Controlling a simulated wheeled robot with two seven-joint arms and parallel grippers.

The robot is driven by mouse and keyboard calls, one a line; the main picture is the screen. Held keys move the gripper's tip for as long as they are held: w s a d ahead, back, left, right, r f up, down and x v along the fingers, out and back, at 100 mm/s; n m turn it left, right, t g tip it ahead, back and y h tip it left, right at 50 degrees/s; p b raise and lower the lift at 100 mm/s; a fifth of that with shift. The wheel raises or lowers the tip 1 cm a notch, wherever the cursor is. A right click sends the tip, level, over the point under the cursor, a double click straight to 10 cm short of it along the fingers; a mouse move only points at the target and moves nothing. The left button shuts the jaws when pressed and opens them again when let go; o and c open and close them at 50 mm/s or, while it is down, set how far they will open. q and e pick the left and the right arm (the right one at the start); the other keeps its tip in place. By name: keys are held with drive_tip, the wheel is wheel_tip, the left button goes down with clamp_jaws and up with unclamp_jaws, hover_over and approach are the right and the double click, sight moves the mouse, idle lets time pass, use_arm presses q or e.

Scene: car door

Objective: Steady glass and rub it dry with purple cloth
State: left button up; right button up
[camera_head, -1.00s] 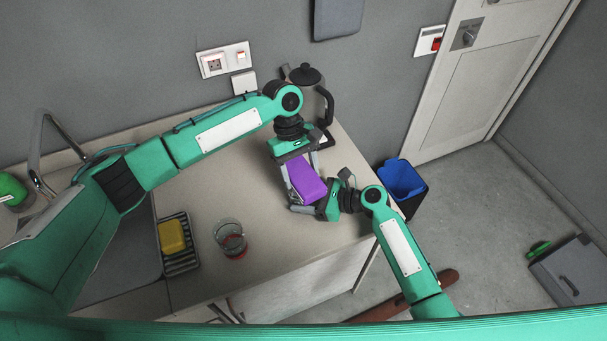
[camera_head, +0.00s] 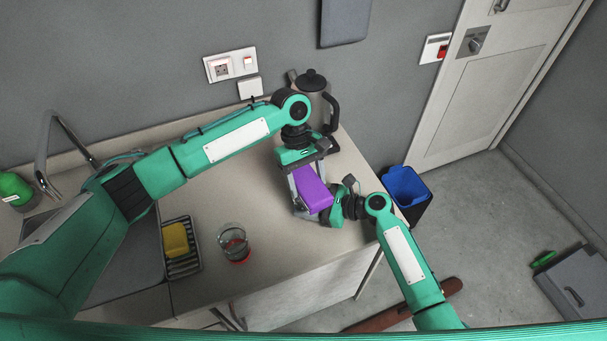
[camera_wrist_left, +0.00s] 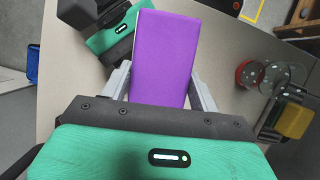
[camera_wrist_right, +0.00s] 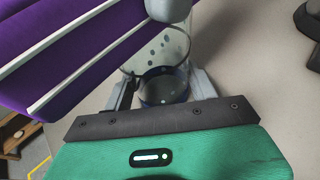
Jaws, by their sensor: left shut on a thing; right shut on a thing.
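The purple cloth (camera_head: 314,187), a thick folded pad, is held in my left gripper (camera_head: 308,192) above the counter's right end. It also shows between the fingers in the left wrist view (camera_wrist_left: 163,60). My right gripper (camera_wrist_right: 163,88) is shut on a clear glass (camera_wrist_right: 162,72) with a dark blue band and drops or dots on its side. The cloth hangs beside and partly over this glass in the right wrist view; I cannot tell whether they touch. In the head view the cloth mostly hides the held glass and the right fingers.
A second glass with a red base (camera_head: 234,243) stands on the counter (camera_head: 215,200). A yellow sponge (camera_head: 174,240) lies on a striped rack (camera_head: 185,266) by the sink. A kettle-like pot (camera_head: 314,90) stands behind my left wrist. A blue-lined bin (camera_head: 405,184) is beyond the counter's right end.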

sight(300, 171)
use_arm(q)
drive_tip(key=shift+s+d, duration=0.35)
drive_tip(key=shift+s, duration=0.3)
drive_tip(key=shift+w+a, duration=0.35)
drive_tip(key=shift+w, duration=0.3)
drive_tip(key=shift+w+a, duration=0.4)
drive_tip(key=shift+w, duration=0.25)
drive_tip(key=shift+w+a, duration=0.35)
drive_tip(key=shift+w, duration=0.3)
drive_tip(key=shift+s+d, duration=0.35)
drive_tip(key=shift+s, duration=0.3)
drive_tip(key=shift+s+d, duration=0.4)
drive_tip(key=shift+s, duration=0.25)
drive_tip(key=shift+s+d, duration=0.35)
drive_tip(key=shift+s, duration=0.3)
drive_tip(key=shift+w+a, duration=0.35)
drive_tip(key=shift+w, duration=0.3)
drive_tip(key=shift+w+a, duration=0.4)
drive_tip(key=shift+w, duration=0.25)
drive_tip(key=shift+w+a, duration=0.35)
drive_tip(key=shift+w, duration=0.3)
drive_tip(key=shift+s+d, duration=0.35)
drive_tip(key=shift+s, duration=0.3)
drive_tip(key=shift+s+d, duration=0.4)
drive_tip(key=shift+s, duration=0.25)
drive_tip(key=shift+s+d, duration=0.35)
drive_tip(key=shift+s, duration=0.3)
drive_tip(key=shift+r, duration=3.5)
